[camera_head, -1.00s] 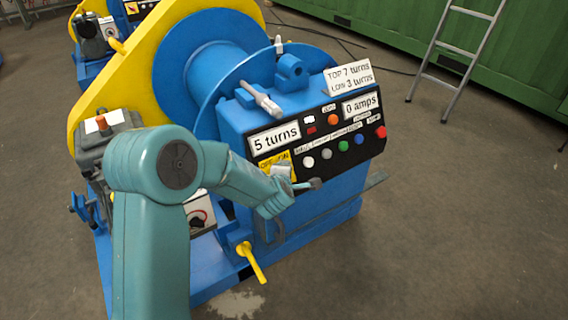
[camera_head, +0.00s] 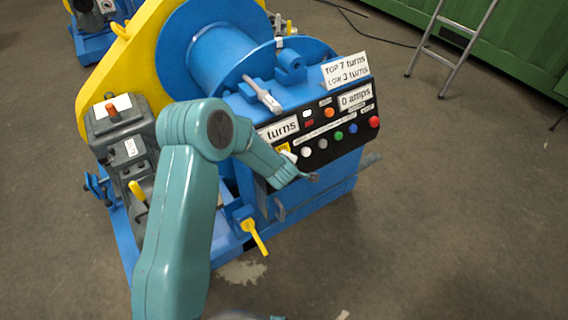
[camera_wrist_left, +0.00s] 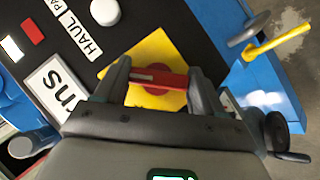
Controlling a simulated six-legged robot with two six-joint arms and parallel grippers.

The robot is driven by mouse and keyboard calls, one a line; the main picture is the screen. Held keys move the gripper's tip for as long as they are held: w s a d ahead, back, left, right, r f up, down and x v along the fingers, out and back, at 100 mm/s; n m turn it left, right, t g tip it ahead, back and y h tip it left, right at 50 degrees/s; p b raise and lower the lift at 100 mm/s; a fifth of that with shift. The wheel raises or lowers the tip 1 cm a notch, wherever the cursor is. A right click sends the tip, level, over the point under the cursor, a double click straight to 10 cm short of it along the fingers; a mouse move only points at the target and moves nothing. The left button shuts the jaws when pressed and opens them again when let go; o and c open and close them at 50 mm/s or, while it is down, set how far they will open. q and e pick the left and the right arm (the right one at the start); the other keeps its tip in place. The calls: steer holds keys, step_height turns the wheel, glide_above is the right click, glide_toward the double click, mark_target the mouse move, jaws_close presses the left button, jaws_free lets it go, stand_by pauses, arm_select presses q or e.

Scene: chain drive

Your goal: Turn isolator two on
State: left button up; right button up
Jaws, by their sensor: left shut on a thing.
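The isolator on the black control panel is a yellow plate (camera_wrist_left: 150,52) with a round red centre and a red bar handle (camera_wrist_left: 160,78). My left gripper (camera_wrist_left: 158,76) is shut on the red handle, with one finger at each end of it. In the head view my left arm covers most of the isolator, and only a bit of its yellow plate (camera_head: 284,147) shows. My left gripper (camera_head: 303,172) is there at the panel's lower left edge. The isolator's number and its on and off marks cannot be read.
A yellow handle (camera_head: 254,236) sticks out low at the front. A ladder (camera_head: 450,50) stands at the back right.

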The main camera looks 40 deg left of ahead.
arm_select(q)
steer(key=o, duration=1)
steer(key=shift+o, duration=0.2)
steer(key=p+v, duration=0.1)
steer(key=v, duration=1.5)
steer(key=shift+r+p, duration=0.15)
steer(key=shift+p, duration=0.2)
